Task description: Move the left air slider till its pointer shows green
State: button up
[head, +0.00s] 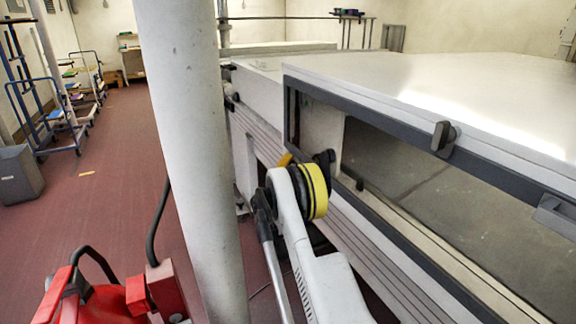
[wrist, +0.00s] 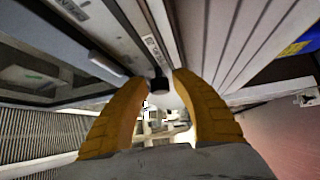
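My gripper (wrist: 158,80) shows in the wrist view as two orange-yellow fingers with a gap between their tips. A small dark knob (wrist: 158,84) shows between the fingertips, in line with a narrow pale strip with printed lettering (wrist: 154,48) on the machine's side. It looks like an air slider; I cannot tell whether the fingers touch it. No pointer or green mark can be made out. In the head view a bit of yellow finger (head: 284,160) shows beside the machine's side, and my wrist hides the slider there.
The long pale tunnel machine (head: 400,95) has a dark-framed window with a black knob (head: 444,138) and a grey handle (head: 556,212). A thick white post (head: 190,130) stands left of my arm. Red equipment (head: 120,295) is at lower left; red floor (head: 110,180) lies open beyond.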

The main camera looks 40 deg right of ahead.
aim_at(295, 162)
grip_shut()
jog(key=shift+s+a, duration=0.25)
jog(key=shift+s, duration=0.7)
jog(key=shift+s+a, duration=0.2)
jog(key=shift+s, duration=0.7)
grip_release()
jog(key=shift+w, duration=0.1)
jog(key=v, duration=1.2)
jog(key=shift+f, duration=0.1)
